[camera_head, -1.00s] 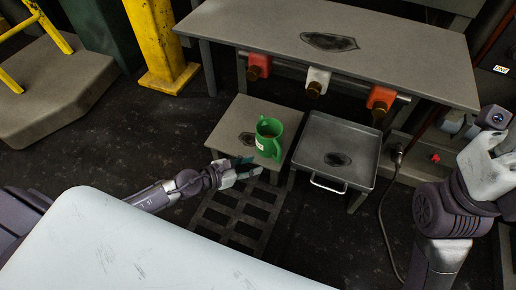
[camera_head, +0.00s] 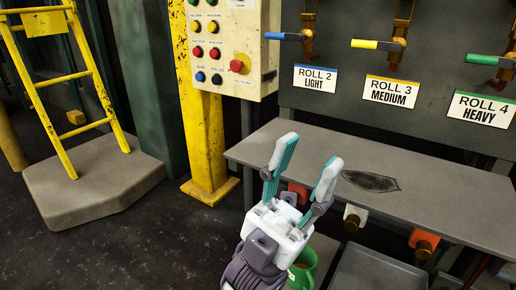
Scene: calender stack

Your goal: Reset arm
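My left gripper (camera_head: 305,178) is raised in the middle of the camera_head view with its fingers pointing up. Its two fingers, white with teal pads, are spread apart with nothing between them. A green mug (camera_head: 303,272) shows low in the view, just behind and below the gripper, partly hidden by it. The mug appears apart from the fingers. My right gripper is out of the view.
A grey bench (camera_head: 440,195) with a dark stain runs behind the gripper. A dark tray (camera_head: 375,272) lies at the bottom. A button panel (camera_head: 229,45), a yellow post (camera_head: 209,150) and valve levers over roll signs (camera_head: 391,91) stand behind. A yellow ladder (camera_head: 92,78) stands at left.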

